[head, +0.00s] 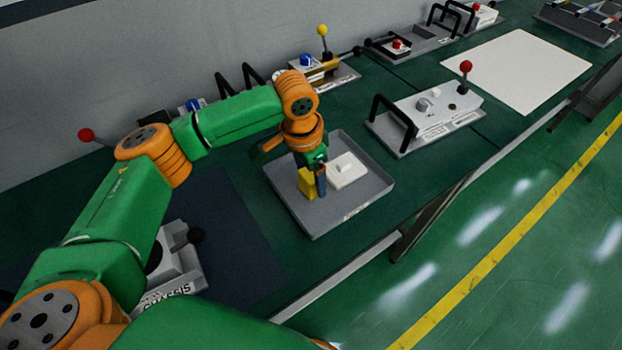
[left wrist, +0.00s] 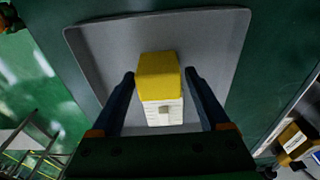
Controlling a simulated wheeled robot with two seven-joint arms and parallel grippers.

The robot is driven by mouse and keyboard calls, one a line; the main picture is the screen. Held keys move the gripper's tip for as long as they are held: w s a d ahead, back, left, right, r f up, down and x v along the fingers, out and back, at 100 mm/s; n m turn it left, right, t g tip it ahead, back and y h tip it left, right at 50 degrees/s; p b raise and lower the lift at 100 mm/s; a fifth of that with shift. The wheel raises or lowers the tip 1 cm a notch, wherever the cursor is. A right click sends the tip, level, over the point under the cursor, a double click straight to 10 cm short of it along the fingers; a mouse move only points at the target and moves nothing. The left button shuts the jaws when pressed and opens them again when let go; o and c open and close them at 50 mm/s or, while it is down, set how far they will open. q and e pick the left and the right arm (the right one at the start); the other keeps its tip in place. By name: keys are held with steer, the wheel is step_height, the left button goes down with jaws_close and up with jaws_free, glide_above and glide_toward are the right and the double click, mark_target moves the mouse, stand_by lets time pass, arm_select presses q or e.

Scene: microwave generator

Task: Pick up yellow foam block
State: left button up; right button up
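The yellow foam block (head: 306,183) stands in a shallow grey tray (head: 356,205) on the green bench. My left gripper (head: 314,180) points down into the tray at the block. In the left wrist view the yellow foam block (left wrist: 158,72) lies between the tips of the two blue fingers of my left gripper (left wrist: 159,75). The fingers are apart, with a narrow gap showing on each side of the block. In the head view one finger hides part of the block. My right gripper is not in view.
A white block (head: 345,170) lies in the tray close beside the yellow one. A grey panel with a black handle and red knob (head: 428,115) stands to the right. Other panels line the wall. A white sheet (head: 515,70) lies at the back right.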

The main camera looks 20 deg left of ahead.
arm_select(q)
steer(key=shift+s+r, duration=0.1)
steer(key=shift+s, duration=0.1)
steer(key=c, duration=1)
steer(key=shift+w, duration=0.15)
